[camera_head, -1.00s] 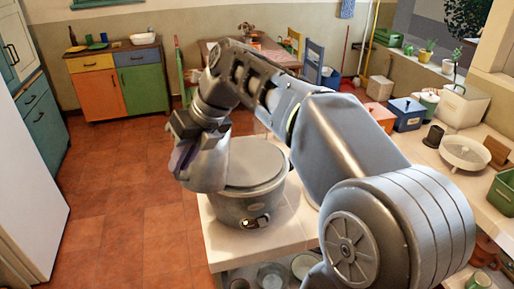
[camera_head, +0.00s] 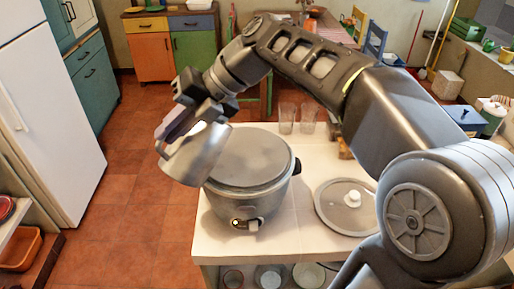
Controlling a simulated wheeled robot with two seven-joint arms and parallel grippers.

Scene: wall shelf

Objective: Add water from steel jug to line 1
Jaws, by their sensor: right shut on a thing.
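The steel jug (camera_head: 196,155) is held by my right gripper (camera_head: 186,118), which is shut on its handle side. The jug is tilted and hangs in front of the upper left rim of the grey cooker (camera_head: 246,203); I cannot tell its exact height or whether water is in it. The cooker stands on the white-topped counter (camera_head: 290,232), with a small lit switch on its front. Its top shows as a flat grey disc; no line marks can be made out. My left gripper is out of view.
A round glass lid (camera_head: 330,204) with a white knob lies right of the cooker. Two clear glasses (camera_head: 287,117) stand behind it. Bowls sit on the shelf below. My right arm covers the counter's right side. Open floor (camera_head: 140,215) lies left, before the white fridge (camera_head: 45,110).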

